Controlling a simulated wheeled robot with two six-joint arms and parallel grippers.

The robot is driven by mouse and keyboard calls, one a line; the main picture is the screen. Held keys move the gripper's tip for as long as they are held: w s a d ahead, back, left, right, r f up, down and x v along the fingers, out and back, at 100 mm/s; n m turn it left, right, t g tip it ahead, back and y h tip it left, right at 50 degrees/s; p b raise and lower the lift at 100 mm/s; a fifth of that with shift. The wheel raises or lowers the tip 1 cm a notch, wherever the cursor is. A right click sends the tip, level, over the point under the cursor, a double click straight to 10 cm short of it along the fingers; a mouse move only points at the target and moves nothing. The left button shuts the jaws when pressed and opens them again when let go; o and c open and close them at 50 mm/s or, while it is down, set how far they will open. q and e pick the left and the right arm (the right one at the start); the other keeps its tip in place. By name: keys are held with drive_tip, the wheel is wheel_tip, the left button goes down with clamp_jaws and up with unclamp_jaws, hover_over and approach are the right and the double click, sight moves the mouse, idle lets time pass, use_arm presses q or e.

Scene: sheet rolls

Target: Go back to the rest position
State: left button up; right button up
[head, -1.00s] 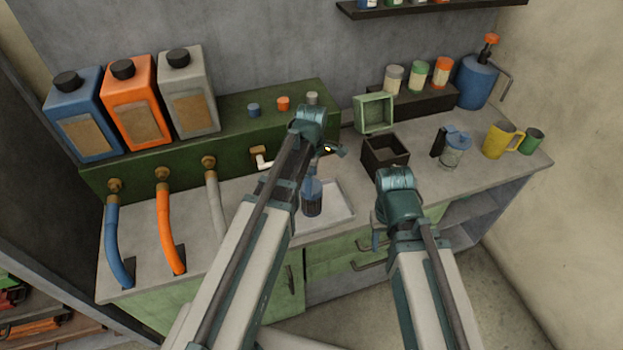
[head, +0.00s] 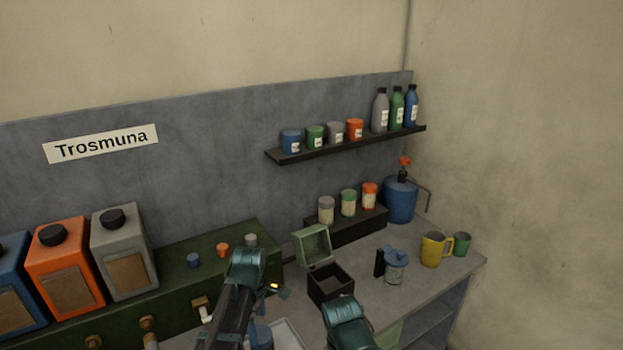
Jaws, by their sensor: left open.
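My left gripper (head: 279,290) shows only as a small part beside the left arm's teal joint (head: 246,267), above the worktop near the bottom middle. Its jaws are open, and I see nothing held in them. Below it, a blue-topped bottle (head: 262,336) is partly hidden at the bottom edge, by the white tray (head: 288,336). My right arm's teal joint (head: 346,322) shows at the bottom, right of the left arm. The right gripper itself is out of view.
A dark open box (head: 330,287) and a green open box (head: 312,245) stand close to the arms. A shelf (head: 350,145) with jars and bottles hangs above.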

use_arm(q)
drive_tip(key=s+m, duration=0.9)
drive_tip(key=m, duration=0.9)
drive_tip(key=s+d+m+y, duration=0.1)
drive_tip(key=s+d+m, duration=0.2)
drive_tip(key=d, duration=0.8)
drive_tip(key=shift+s, duration=1.2)
